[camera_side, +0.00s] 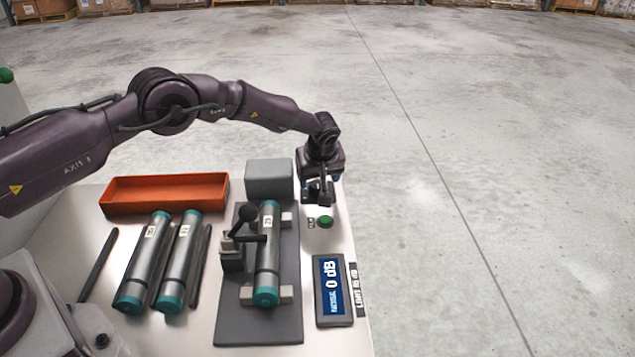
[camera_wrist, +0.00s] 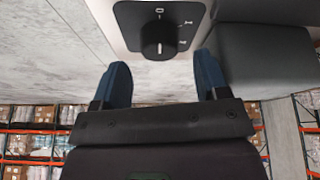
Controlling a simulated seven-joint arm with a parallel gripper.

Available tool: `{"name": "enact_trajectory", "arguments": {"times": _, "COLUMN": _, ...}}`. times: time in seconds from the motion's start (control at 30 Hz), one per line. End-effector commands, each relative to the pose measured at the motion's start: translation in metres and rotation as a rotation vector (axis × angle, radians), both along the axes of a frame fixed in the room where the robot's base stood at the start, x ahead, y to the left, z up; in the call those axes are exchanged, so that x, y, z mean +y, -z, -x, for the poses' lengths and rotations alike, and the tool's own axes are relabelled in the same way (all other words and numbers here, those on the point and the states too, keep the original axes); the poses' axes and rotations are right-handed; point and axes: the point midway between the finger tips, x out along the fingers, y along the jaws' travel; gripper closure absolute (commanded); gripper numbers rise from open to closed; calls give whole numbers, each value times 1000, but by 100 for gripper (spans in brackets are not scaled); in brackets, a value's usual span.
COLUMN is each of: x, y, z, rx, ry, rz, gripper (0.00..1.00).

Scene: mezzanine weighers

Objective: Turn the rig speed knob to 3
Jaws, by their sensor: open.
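The speed knob (camera_wrist: 158,37) is a round black knob on a dark plate (camera_wrist: 128,14) in the wrist view. Pale marks stand around it, one above and others to its right; they are too small to read surely. A short pale line shows on the lower part of the knob. My gripper (camera_wrist: 163,75) has its two blue fingers apart, one below left and one below right of the knob, with nothing between them. In the side view my gripper (camera_side: 319,196) hangs over the table's back right part, and I cannot make out the knob there.
The rig's grey base (camera_side: 231,327) bears a teal-ended cylinder (camera_side: 268,245) and a black lever clamp (camera_side: 238,238). A green button (camera_side: 325,221) and a display reading 0 dB (camera_side: 331,287) stand right.

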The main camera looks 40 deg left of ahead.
Motion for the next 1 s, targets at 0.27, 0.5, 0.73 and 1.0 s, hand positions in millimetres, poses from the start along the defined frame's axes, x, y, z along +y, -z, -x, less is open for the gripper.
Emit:
{"name": "enact_trajectory", "arguments": {"times": 0.27, "x": 9, "y": 26, "z": -7, "rx": 1, "ry": 1, "rz": -1, "gripper": 32}}
{"name": "enact_trajectory", "arguments": {"times": 0.5, "x": 10, "y": 29, "z": -8, "rx": 1, "ry": 1, "rz": -1, "gripper": 32}}
{"name": "enact_trajectory", "arguments": {"times": 0.73, "x": 9, "y": 29, "z": -8, "rx": 1, "ry": 1, "rz": -1, "gripper": 60}}
{"name": "enact_trajectory", "arguments": {"times": 1.0, "x": 9, "y": 28, "z": -8, "rx": 0, "ry": 33, "rz": 1, "gripper": 80}}
